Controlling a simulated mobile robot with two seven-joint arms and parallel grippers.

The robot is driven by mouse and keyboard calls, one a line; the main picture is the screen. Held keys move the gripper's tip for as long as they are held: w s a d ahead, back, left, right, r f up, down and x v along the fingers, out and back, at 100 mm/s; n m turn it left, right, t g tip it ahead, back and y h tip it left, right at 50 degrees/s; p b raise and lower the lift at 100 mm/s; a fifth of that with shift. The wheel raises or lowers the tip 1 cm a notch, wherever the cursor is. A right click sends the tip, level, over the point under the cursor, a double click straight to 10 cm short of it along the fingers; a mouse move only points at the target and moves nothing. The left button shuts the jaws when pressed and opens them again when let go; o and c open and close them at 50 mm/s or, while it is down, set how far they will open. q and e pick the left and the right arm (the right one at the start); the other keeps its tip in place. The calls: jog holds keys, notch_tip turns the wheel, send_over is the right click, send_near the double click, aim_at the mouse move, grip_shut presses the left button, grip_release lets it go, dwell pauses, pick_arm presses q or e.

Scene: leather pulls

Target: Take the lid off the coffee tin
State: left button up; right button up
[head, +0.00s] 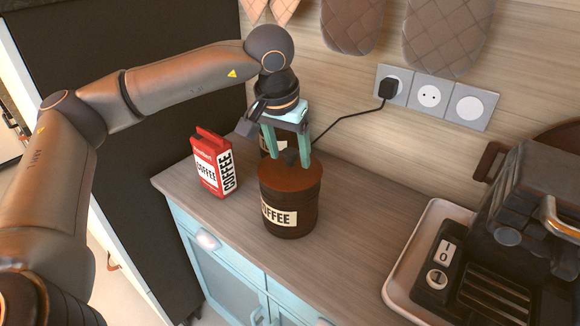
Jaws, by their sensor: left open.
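The coffee tin (302,217) stands upright on the wooden counter. It is dark brown with a cream label reading COFFEE. Its reddish-brown lid (290,178) sits on top of the tin. My left gripper (288,160) points down at the lid from above and behind, with its two teal fingers apart. The fingertips are at or just above the back part of the lid; I cannot tell whether they touch it. A small dark piece, perhaps a knob or pull, shows between the fingertips. My right gripper is not in view.
A red coffee bag (211,165) stands left of the tin. Behind the gripper, another dark labelled container is partly hidden. A black coffee machine (500,235) on a pale tray (399,283) stands at right. A plugged black cable (341,118) runs behind. Counter between tin and tray is clear.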

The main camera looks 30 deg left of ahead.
pick_arm(q)
grip_shut()
dwell(0.6)
